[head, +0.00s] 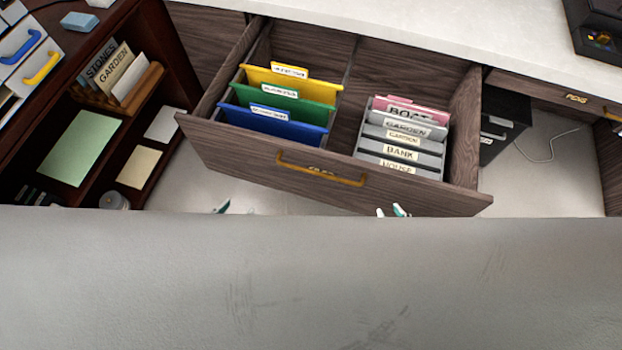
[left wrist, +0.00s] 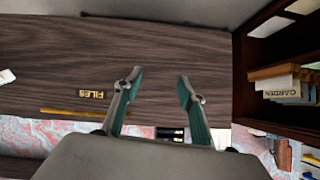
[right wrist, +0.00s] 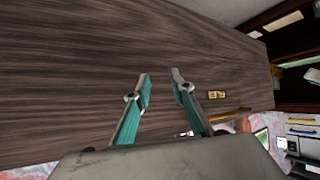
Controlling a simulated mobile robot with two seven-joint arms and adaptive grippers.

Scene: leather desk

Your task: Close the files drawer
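The files drawer (head: 235,155) is dark wood and stands pulled open, holding coloured folders (head: 290,90) and grey dividers (head: 402,145). Its brass handle (head: 320,170) is on the front, and a FILES label (left wrist: 91,94) shows in the left wrist view. My left gripper (left wrist: 160,80) is open and empty, its fingers toward the drawer front. In the head view only its tip (head: 222,207) shows, below the front's left part. My right gripper (right wrist: 160,78) is open and empty, facing the front; its tips (head: 393,210) show below the front's right part. Contact cannot be told.
A dark bookcase (head: 165,60) with papers and files stands at the left. The white desk top (head: 440,30) runs above the drawer. A black case (head: 500,125) stands under the desk at the right. A grey surface fills the lower head view and hides my arms.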

